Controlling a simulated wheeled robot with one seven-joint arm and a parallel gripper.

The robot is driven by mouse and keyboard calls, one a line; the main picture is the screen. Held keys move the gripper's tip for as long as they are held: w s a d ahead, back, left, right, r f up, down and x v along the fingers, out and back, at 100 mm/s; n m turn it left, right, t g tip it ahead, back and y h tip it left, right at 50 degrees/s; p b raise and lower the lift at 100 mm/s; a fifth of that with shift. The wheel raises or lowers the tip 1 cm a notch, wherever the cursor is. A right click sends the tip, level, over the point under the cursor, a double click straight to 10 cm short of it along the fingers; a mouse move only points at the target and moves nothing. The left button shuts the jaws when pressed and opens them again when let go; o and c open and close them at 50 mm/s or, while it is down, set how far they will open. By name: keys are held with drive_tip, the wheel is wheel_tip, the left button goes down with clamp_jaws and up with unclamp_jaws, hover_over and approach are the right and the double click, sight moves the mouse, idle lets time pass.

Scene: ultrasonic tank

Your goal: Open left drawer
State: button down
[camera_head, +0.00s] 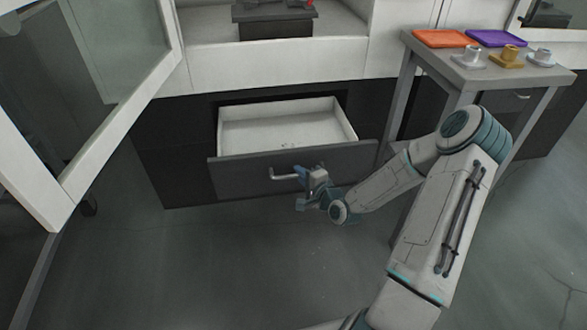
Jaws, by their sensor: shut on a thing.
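The drawer (238,169) under the white cabinet stands pulled out, with its pale, seemingly empty inside showing from above. Its dark grey front carries a metal bar handle (284,177). My gripper (309,177) is at the right part of this handle and shut on it. The fingertips are small in the picture and partly hidden by the gripper body. My arm reaches in from the lower right.
A side table (440,62) at the upper right holds an orange tray (445,38), a purple tray (496,38) and several small metal parts. An open glazed door (95,60) stands at the left. The floor before the drawer is clear.

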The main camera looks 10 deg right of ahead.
drive_tip(key=shift+s+d, duration=0.1)
drive_tip(key=shift+s, duration=0.1)
drive_tip(key=c, duration=1.4)
unclamp_jaws()
drive_tip(key=shift+c, duration=0.2)
drive_tip(key=p+v, duration=0.3)
drive_tip(key=v, duration=1)
drive_tip(key=shift+s, duration=0.4)
drive_tip(key=shift+r, duration=0.1)
